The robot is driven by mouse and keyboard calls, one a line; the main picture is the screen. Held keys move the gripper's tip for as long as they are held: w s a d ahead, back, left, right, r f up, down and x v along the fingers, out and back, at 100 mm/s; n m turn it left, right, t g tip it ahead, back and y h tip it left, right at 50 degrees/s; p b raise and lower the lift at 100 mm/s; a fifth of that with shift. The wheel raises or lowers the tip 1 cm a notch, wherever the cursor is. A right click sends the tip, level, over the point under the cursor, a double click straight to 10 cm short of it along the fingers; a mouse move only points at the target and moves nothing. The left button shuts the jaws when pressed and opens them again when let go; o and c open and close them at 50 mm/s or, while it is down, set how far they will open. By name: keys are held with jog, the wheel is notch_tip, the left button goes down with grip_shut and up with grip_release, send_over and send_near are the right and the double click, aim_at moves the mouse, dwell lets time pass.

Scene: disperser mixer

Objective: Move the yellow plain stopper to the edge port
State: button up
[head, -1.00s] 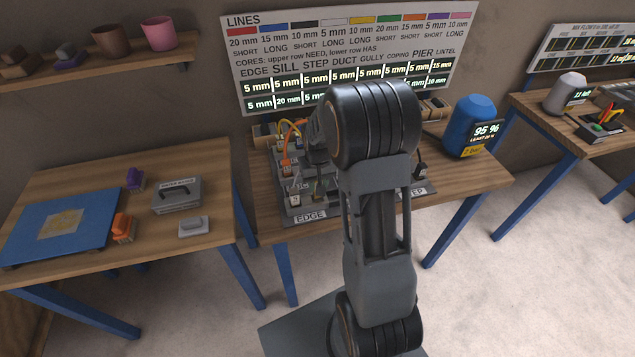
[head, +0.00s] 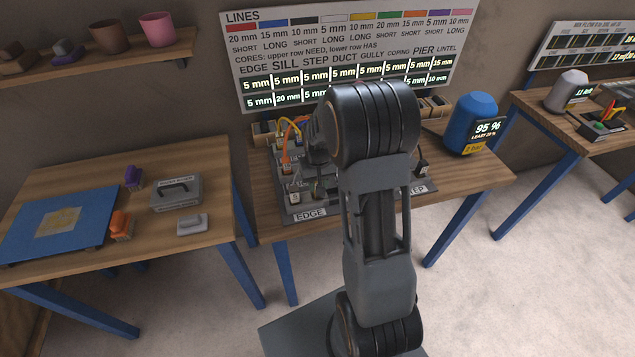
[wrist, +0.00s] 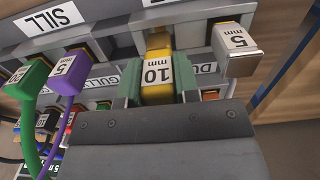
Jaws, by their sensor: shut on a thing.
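The yellow stopper (wrist: 157,75), labelled 10 mm, sits between the green fingers of my gripper (wrist: 158,82) in the wrist view. My gripper is shut on it. The stopper's far end is close to a port in the grey rack (wrist: 185,32); I cannot tell whether it is still seated there. The EDGE label (head: 310,215) is at the front left corner of the rack in that view. The edge port itself is not clearly seen.
A silver 5 mm stopper (wrist: 238,50) stands close to the right of my gripper. Green (wrist: 33,80) and purple (wrist: 65,75) plugs with cables are on the left, near the SILL label (wrist: 50,18). A blue tank (head: 473,122) stands on the bench's right.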

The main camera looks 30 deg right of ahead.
jog(key=shift+f+b, duration=1.05)
jog(key=shift+f, duration=0.4)
jog(key=o, duration=1)
jog(key=shift+r, duration=0.1)
notch_tip(320, 180, up, 14)
jog(key=shift+f+b, duration=0.1)
jog(key=shift+b, duration=0.3)
